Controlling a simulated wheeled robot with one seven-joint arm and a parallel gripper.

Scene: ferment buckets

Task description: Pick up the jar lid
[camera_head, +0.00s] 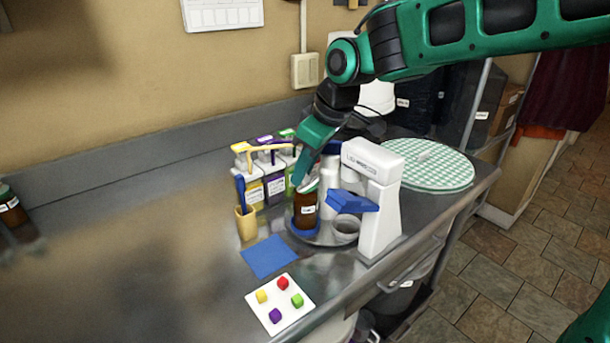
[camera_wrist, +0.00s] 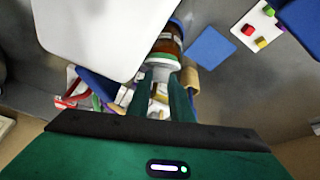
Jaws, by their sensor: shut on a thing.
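The brown jar (camera_head: 305,210) with a white label stands upright on a blue ring beside the white machine; it also shows in the wrist view (camera_wrist: 169,40). The jar lid (camera_wrist: 162,61), pale with a green edge, is at the jar's mouth in the wrist view. My gripper (camera_head: 300,180) reaches down to the jar's top from above. In the wrist view its two green fingers (camera_wrist: 162,75) are shut on the lid from both sides. In the head view the fingers largely hide the lid. I cannot tell whether the lid is still seated on the jar.
The white machine (camera_head: 380,215) with a blue lever stands close on the right. Bottles with coloured caps (camera_head: 270,185) and a tan cup (camera_head: 246,224) stand left. A blue cloth (camera_head: 269,257) and a white card (camera_head: 280,304) with coloured cubes lie in front. The left counter is mostly clear.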

